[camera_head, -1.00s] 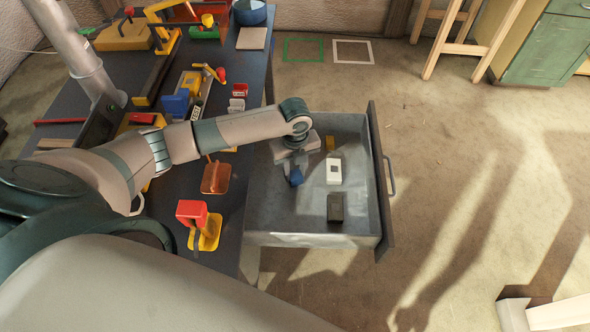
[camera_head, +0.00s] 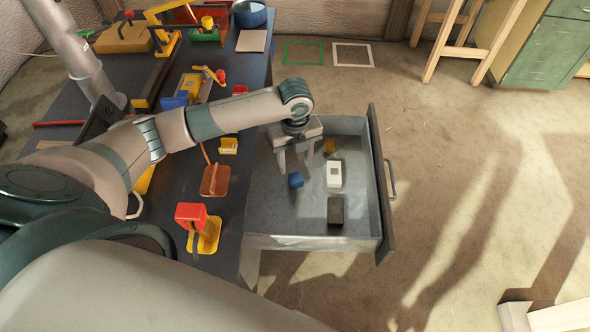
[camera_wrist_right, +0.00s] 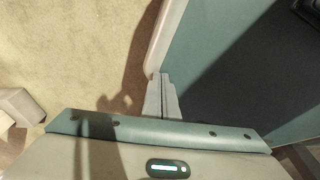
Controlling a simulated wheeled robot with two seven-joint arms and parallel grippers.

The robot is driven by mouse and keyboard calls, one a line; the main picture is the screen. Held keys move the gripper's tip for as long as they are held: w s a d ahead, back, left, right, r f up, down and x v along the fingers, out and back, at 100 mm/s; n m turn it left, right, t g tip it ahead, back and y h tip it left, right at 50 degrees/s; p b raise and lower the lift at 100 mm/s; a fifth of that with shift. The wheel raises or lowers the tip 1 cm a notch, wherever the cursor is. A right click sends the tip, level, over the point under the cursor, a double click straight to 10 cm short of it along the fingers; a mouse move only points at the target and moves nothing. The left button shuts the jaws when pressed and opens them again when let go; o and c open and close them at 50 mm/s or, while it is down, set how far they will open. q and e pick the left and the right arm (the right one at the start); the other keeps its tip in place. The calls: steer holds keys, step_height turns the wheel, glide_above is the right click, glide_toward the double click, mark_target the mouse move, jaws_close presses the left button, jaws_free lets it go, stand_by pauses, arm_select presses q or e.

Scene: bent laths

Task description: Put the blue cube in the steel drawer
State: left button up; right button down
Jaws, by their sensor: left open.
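The blue cube (camera_head: 296,180) lies on the floor of the open steel drawer (camera_head: 280,217), in its left part. My left gripper (camera_head: 297,166) is inside the drawer's outline, just behind and above the cube. Its two fingers are spread with nothing between them, and the cube looks free of them. My right gripper (camera_wrist_right: 161,97) shows in the right wrist view with its fingers together and nothing visible between them.
The dark workbench (camera_head: 223,225) on the left carries several tools and parts. The floor right of the drawer is clear.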

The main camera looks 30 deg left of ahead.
arm_select(q)
step_height(320, 180, up, 6)
steer(key=shift+f, duration=0.1)
arm_select(e)
steer(key=w, duration=0.1)
steer(key=w+a, duration=0.1)
steer(key=w, duration=0.1)
steer(key=shift+w+a+r+t, duration=0.1)
steer(key=shift+r+t, duration=0.1)
steer(key=shift+t, duration=0.2)
steer(key=shift+s, duration=0.2)
